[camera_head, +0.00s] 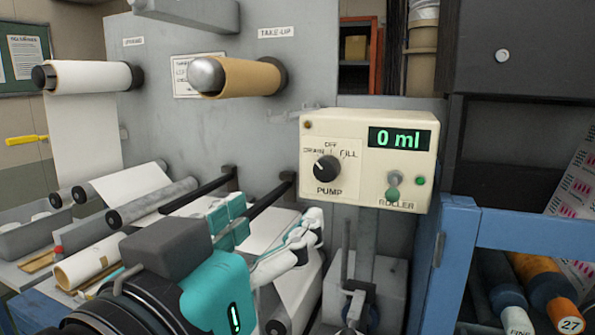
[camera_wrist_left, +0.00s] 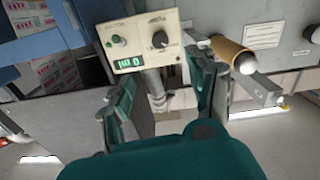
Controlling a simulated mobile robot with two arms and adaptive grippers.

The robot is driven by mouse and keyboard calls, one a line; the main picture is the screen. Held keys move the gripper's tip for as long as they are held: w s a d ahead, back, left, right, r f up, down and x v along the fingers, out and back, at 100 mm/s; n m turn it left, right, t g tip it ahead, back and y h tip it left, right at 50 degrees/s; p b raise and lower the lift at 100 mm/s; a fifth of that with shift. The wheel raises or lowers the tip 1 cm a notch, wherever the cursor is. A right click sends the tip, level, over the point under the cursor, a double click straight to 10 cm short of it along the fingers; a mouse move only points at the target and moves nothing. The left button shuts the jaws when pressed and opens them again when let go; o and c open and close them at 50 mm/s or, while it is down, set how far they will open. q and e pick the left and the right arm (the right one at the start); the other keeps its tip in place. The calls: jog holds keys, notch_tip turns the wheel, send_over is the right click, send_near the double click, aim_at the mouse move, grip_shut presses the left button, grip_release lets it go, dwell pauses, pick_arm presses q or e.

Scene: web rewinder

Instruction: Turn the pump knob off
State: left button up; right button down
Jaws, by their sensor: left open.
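The pump knob (camera_head: 326,168) is a round black knob on a cream control box (camera_head: 350,124). Its white mark seems to point up and left, toward the DRAIN label; OFF is above it and FILL to the right. In the left wrist view the knob (camera_wrist_left: 161,39) shows beyond the fingers, upside down. My left gripper (camera_head: 268,230) is open and empty, below and left of the box, apart from the knob. In the left wrist view the open fingers (camera_wrist_left: 160,92) stand either side of the view toward the box. My right gripper is not in view.
A brown take-up roll (camera_head: 248,77) juts out at upper left of the box. Rollers (camera_head: 150,203) lie left of my gripper. A blue frame (camera_head: 520,225) stands right.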

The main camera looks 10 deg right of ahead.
aim_at(324, 170)
pick_arm(q)
jog(key=p+x, duration=0.6)
jog(key=x, duration=1.1)
jog(key=shift+w+d, duration=0.15)
jog(key=shift+c, duration=0.3)
jog(key=c, duration=1.1)
